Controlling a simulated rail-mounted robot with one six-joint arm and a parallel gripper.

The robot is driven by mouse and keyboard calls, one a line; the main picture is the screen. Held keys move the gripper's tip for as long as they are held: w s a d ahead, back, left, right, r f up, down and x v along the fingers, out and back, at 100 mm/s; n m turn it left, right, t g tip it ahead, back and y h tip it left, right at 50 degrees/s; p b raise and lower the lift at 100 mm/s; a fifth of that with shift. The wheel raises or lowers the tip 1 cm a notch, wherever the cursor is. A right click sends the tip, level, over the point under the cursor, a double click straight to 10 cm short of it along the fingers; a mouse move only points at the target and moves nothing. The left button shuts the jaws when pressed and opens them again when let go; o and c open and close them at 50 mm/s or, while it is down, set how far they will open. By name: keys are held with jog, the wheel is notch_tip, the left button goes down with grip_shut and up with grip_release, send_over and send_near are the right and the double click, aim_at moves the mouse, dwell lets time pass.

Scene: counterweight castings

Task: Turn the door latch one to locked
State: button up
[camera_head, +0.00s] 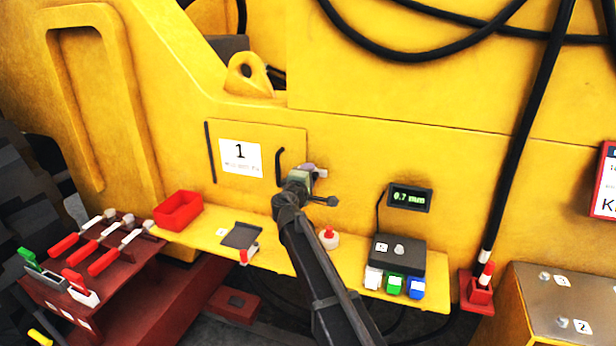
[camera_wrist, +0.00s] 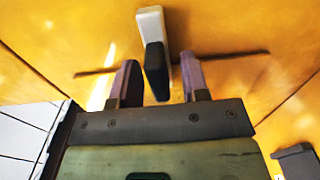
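The yellow door (camera_head: 262,140) bears a white label with a "1" and a dark bar handle (camera_head: 279,167). It appears closed in the panel. A latch with a pale grey plate (camera_wrist: 150,22) and a black lever (camera_wrist: 156,72) shows in the wrist view. In the head view my gripper (camera_head: 308,173) is at the door's right edge and hides most of the latch. In the wrist view my gripper (camera_wrist: 159,66) has its two purple-grey fingers apart, one on each side of the black lever. Narrow gaps show beside the lever. Contact cannot be told.
Below the door runs a yellow shelf (camera_head: 213,233) with a red bin (camera_head: 178,210), a dark tray (camera_head: 242,236) and a dark button box (camera_head: 398,257). A small display (camera_head: 410,198) sits on the wall to the right.

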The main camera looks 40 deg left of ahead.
jog(key=v, duration=1.1)
